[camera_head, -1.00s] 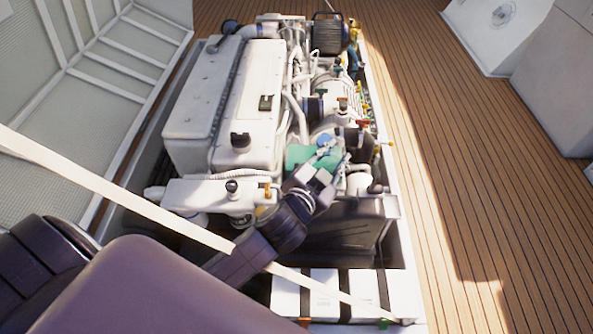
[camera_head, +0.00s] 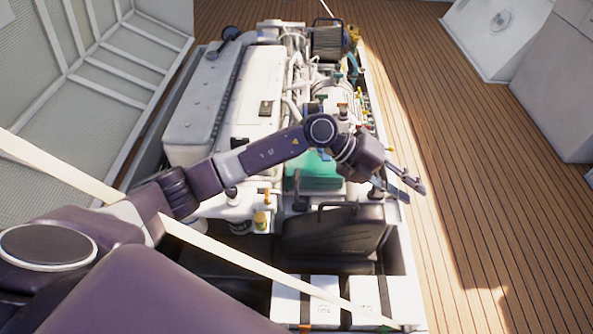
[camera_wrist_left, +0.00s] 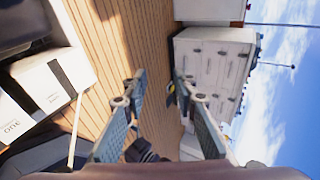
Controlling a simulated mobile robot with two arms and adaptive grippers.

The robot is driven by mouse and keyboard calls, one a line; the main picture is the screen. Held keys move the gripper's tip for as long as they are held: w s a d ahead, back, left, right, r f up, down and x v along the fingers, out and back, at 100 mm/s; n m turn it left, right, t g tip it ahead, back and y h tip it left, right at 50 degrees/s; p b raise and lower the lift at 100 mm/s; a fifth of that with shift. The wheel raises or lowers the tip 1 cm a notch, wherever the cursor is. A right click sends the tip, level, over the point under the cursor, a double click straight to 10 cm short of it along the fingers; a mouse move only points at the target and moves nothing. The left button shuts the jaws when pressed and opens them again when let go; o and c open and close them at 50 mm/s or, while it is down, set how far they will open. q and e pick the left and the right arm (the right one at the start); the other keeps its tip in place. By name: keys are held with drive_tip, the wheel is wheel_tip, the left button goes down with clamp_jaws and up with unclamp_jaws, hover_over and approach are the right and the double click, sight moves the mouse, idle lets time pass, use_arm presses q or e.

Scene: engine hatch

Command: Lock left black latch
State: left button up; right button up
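I cannot make out a black latch for certain. A black case (camera_head: 325,242) with a raised handle stands at the near end of the engine bay. Two white boxes (camera_head: 305,312) with black straps are in front of it; a strapped white box (camera_wrist_left: 45,85) also shows in the left wrist view. My left gripper (camera_head: 412,188) is above the bay's right edge, beyond and to the right of the case. Its two fingers (camera_wrist_left: 165,95) are apart with nothing held between them. My right gripper is not in view.
The white engine (camera_head: 250,90) with pipes fills the bay, with a green box (camera_head: 312,172) beside my forearm. A pale rod (camera_head: 225,245) crosses the front diagonally. The raised hatch (camera_head: 85,75) is at left. Wooden deck (camera_head: 460,200) at right is clear.

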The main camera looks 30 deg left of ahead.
use_arm(q)
drive_tip(key=w+a+f+g+y, duration=0.15)
drive_tip(key=a+f+y, duration=0.35)
drive_tip(key=a, duration=0.5)
drive_tip(key=n+g+y, duration=0.1)
drive_tip(key=n+y, duration=0.1)
drive_tip(key=y, duration=0.4)
hover_over(297, 174)
drive_tip(key=shift+d+r, duration=0.1)
drive_tip(key=shift+r, duration=0.3)
drive_tip(key=shift+a+f, duration=0.1)
drive_tip(key=shift+a, duration=0.15)
wheel_tip(297, 174, down, 6)
drive_tip(key=shift+f+b, duration=0.1)
drive_tip(key=shift+b, duration=0.4)
drive_tip(key=shift+f, duration=0.65)
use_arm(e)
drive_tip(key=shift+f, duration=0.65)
use_arm(q)
clamp_jaws()
